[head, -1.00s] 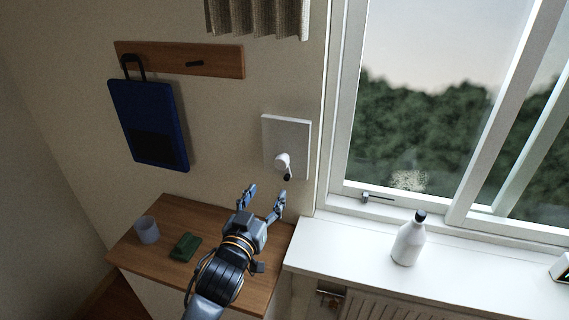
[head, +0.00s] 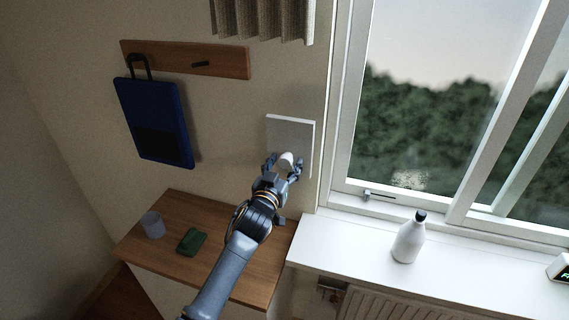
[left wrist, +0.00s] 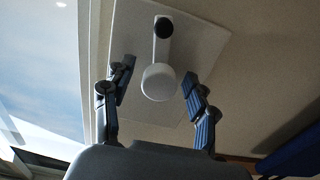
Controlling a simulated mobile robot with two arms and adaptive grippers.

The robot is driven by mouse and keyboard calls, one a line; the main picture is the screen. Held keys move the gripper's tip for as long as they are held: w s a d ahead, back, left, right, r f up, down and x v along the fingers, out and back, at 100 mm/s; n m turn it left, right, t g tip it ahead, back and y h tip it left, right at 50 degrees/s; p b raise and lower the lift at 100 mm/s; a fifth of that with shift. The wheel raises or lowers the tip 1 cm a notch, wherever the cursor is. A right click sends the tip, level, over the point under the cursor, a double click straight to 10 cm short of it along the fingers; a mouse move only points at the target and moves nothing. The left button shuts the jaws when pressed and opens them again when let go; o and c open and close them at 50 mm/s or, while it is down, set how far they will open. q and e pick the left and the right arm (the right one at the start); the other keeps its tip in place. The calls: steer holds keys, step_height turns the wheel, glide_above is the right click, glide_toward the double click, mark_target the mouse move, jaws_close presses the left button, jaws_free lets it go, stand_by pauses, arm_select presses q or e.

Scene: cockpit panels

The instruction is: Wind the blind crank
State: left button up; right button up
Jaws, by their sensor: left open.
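The blind crank (head: 287,158) is a white hub with a short arm on a pale square wall plate (head: 290,132), beside the window. In the left wrist view the white hub (left wrist: 159,84) sits between the fingers, and its arm leads to a dark round knob (left wrist: 163,27) beyond the fingertips. My left gripper (head: 283,165) is open around the crank, one finger on each side. In the left wrist view gaps show between the hub and both fingers of this gripper (left wrist: 158,85). In the head view the knob is hidden by the gripper. My right gripper is not in view.
A wooden cabinet top (head: 165,245) below holds a grey cup (head: 153,225) and a green object (head: 191,242). A blue bag (head: 155,122) hangs from a wall rail (head: 185,59) at left. A white bottle (head: 408,240) stands on the sill (head: 345,247) at right.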

arm_select(q)
steer(key=c, duration=1.2)
steer(key=shift+o, duration=0.2)
steer(key=shift+a+m, duration=0.1)
steer(key=shift+m, duration=1.3)
steer(key=o, duration=1.2)
steer(key=shift+c, duration=0.2)
steer(key=shift+s, duration=0.1)
steer(key=v, duration=1.2)
